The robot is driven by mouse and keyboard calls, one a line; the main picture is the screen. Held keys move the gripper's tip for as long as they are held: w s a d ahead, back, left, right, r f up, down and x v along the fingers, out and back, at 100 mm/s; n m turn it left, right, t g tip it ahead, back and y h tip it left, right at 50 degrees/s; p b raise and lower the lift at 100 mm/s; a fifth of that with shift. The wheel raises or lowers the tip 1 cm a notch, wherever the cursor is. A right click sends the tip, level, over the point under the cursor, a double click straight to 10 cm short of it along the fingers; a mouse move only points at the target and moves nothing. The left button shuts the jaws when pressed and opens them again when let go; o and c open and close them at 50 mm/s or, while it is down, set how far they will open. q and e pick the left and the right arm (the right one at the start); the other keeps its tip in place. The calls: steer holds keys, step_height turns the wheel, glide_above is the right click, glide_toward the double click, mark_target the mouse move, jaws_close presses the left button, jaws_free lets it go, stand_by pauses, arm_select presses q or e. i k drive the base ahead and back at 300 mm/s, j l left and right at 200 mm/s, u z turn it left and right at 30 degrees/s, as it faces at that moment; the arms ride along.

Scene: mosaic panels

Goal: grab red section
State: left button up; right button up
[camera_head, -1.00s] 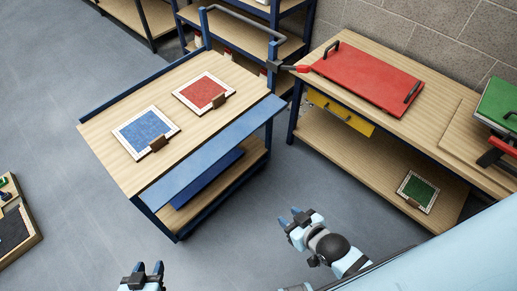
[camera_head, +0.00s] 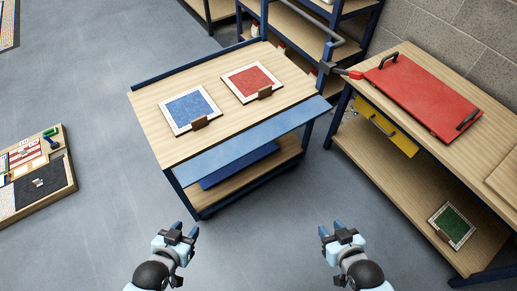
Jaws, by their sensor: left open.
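A red mosaic panel (camera_head: 252,80) with a white border and a brown handle block (camera_head: 265,92) lies on the wooden top of a blue-framed cart (camera_head: 222,122). A blue mosaic panel (camera_head: 188,107) with a similar brown block lies to its left on the same top. My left gripper (camera_head: 185,229) is open and empty, in front of the cart's lower left part. My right gripper (camera_head: 331,230) is open and empty over the floor, right of the cart. Both grippers are apart from the panels.
A workbench (camera_head: 410,60) on the right bears a red board (camera_head: 422,92) with black handles. A green panel (camera_head: 452,224) lies on its lower shelf. A wooden tray (camera_head: 62,183) sits at the left. Grey floor (camera_head: 75,90) is clear between tray and cart.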

mark_target(250, 83)
steer(key=i+l, duration=0.25)
steer(key=l, duration=0.15)
steer(key=i+l, duration=0.25)
steer(key=l, duration=0.15)
steer(key=i+l, duration=0.25)
steer(key=l, duration=0.2)
steer(key=i+l, duration=0.25)
steer(key=l, duration=0.15)
steer(key=i+l, duration=0.25)
steer(key=l, duration=0.15)
